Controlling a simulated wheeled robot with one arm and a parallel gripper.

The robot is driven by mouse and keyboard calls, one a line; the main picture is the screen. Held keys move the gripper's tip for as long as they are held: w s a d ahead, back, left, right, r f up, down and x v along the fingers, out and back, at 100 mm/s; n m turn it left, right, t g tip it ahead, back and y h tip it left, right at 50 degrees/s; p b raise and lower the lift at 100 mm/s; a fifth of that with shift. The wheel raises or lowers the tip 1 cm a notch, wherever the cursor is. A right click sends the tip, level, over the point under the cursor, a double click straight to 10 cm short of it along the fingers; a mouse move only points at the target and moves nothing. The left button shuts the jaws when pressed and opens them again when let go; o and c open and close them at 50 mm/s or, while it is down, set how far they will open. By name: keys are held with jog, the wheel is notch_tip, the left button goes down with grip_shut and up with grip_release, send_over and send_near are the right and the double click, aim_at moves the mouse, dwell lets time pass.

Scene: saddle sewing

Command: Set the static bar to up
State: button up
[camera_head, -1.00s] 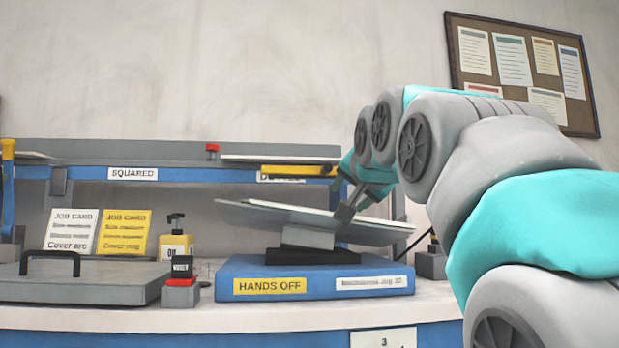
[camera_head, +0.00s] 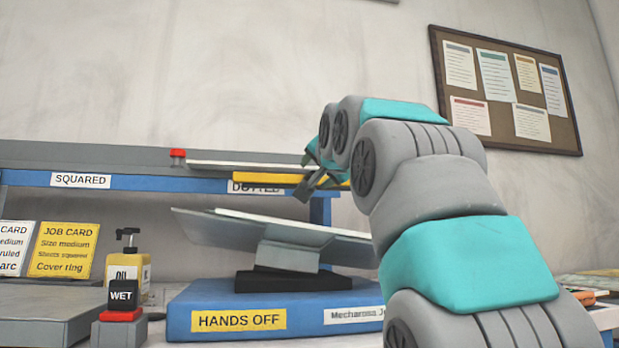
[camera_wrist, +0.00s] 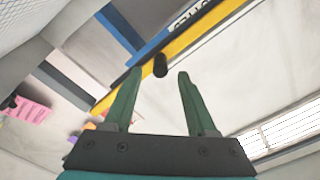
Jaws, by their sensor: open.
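The static bar appears to be the yellow bar (camera_head: 268,178) along the shelf's front edge, lying about level and partly covering a label. In the wrist view the yellow bar (camera_wrist: 190,38) runs diagonally, with a dark round knob (camera_wrist: 160,65) at its edge. My gripper (camera_wrist: 159,74) is open, with its two green fingers on either side of the knob in that view. I cannot tell whether either finger touches it. In the head view my gripper (camera_head: 308,187) is at the bar's right end, and my arm hides part of that end.
Below the bar, a tilted grey plate (camera_head: 215,232) sits on a blue base (camera_head: 200,300) labelled HANDS OFF. An oil bottle (camera_head: 135,270), a WET block (camera_head: 122,305) and job cards (camera_head: 65,250) stand left. The shelf (camera_head: 110,180) has a SQUARED label.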

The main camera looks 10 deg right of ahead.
aim_at(313, 175)
jog(key=shift+w+p, duration=0.3)
jog(key=shift+w, duration=1.95)
jog(key=shift+c, duration=0.4)
grip_shut()
